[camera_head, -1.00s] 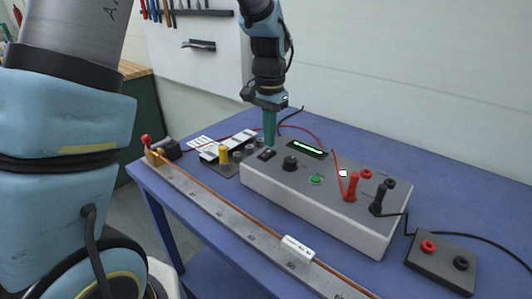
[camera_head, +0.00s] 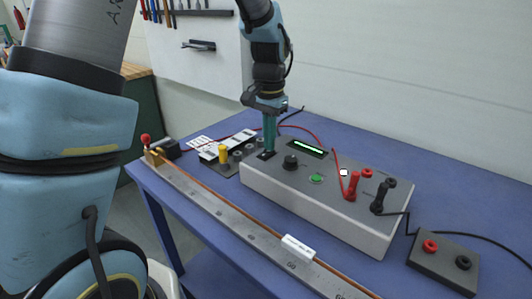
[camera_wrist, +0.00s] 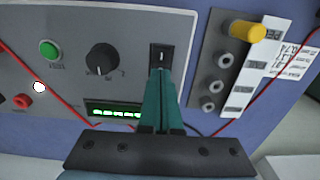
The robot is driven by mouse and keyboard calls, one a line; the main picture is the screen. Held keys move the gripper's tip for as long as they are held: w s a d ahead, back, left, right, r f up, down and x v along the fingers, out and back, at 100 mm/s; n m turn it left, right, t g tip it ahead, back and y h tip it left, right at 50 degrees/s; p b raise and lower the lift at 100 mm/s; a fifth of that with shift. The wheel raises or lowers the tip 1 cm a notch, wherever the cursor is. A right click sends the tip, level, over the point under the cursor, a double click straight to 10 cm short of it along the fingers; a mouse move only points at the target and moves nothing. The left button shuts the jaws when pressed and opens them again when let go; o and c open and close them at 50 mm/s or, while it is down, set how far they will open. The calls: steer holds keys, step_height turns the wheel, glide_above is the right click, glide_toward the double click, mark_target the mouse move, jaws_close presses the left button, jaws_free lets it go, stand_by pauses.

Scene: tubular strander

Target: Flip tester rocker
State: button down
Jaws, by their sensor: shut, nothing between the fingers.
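The tester (camera_head: 330,196) is a grey box on the blue table, with a lit green display (camera_head: 308,148), a black knob (camera_head: 290,162) and a green button (camera_head: 316,179). The black rocker (camera_head: 265,156) sits at the left end of its top panel. In the wrist view the rocker (camera_wrist: 161,56) shows a white mark, and the tester panel (camera_wrist: 70,75) fills the left side. My gripper (camera_head: 269,150) points down with green fingers shut and empty. In the wrist view the fingertips (camera_wrist: 161,72) are at the rocker's near edge and partly cover it; I cannot tell whether they touch.
A ruler bar with a copper rod (camera_head: 230,214) runs along the table's front. A terminal strip with a yellow knob (camera_head: 223,154) is left of the tester. Red and black plugs (camera_head: 352,186) stand at its right end, with cables. A black socket box (camera_head: 445,260) lies at right.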

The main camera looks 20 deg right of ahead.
steer(key=shift+f, duration=0.2)
step_height(320, 180, up, 7)
steer(key=p, duration=0.5)
steer(key=shift+r+p, duration=0.1)
steer(key=shift+p, duration=0.3)
stand_by(0.3)
steer(key=shift+w+a, duration=0.15)
steer(key=shift+a, duration=0.25)
steer(key=s+a+n+t, duration=0.1)
steer(key=s+a+n, duration=0.3)
steer(key=a+n, duration=0.7)
steer(key=a, duration=1.8)
steer(key=shift+s+a+f+t, duration=0.15)
steer(key=shift+a+f+t, duration=0.05)
steer(key=shift+f+t, duration=0.15)
